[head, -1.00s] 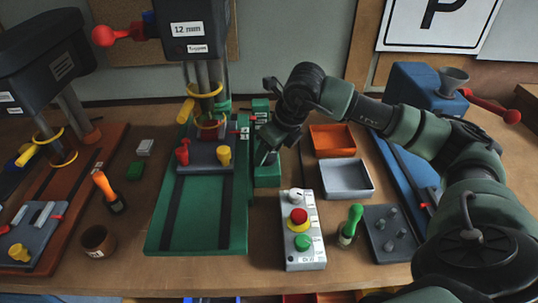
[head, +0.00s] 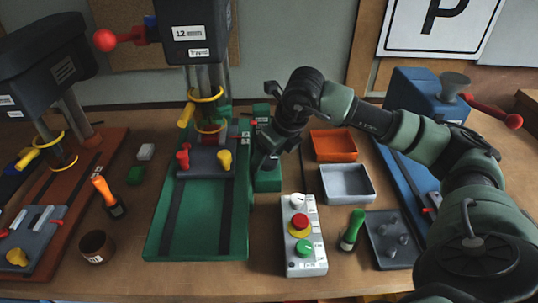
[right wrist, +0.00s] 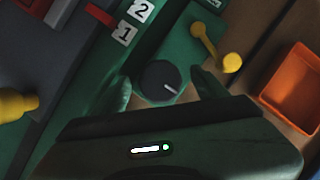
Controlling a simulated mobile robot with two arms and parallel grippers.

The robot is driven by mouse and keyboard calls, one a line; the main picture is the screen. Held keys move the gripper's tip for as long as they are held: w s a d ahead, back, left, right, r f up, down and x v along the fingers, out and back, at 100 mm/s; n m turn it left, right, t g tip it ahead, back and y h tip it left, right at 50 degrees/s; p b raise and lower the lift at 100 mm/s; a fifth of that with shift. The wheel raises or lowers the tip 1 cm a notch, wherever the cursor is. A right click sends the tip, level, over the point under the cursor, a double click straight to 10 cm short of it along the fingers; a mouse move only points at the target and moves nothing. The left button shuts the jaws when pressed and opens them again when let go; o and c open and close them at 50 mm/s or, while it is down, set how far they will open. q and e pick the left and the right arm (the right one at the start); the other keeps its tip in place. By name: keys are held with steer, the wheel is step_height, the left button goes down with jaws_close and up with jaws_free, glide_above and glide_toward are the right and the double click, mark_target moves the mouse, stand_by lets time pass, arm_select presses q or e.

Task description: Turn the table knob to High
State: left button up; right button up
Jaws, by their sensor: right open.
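In the head view my right gripper (head: 262,162) points down at a green block (head: 267,181) beside the green drill base (head: 205,240). The knob is hidden there by the gripper. My left gripper is not in view.
A grey control box (head: 305,262) has a white knob (head: 297,200), a red button and a green button. An orange tray (head: 333,145) and a grey tray (head: 347,183) lie right of my gripper. A yellow lever (right wrist: 210,45) is close to the knob.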

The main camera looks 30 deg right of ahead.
steer(key=shift+r, duration=0.1)
steer(key=b+v, duration=0.1)
steer(key=v, duration=0.6)
steer(key=shift+r, duration=0.3)
steer(key=shift+s+r, duration=0.1)
steer(key=shift+s, duration=0.05)
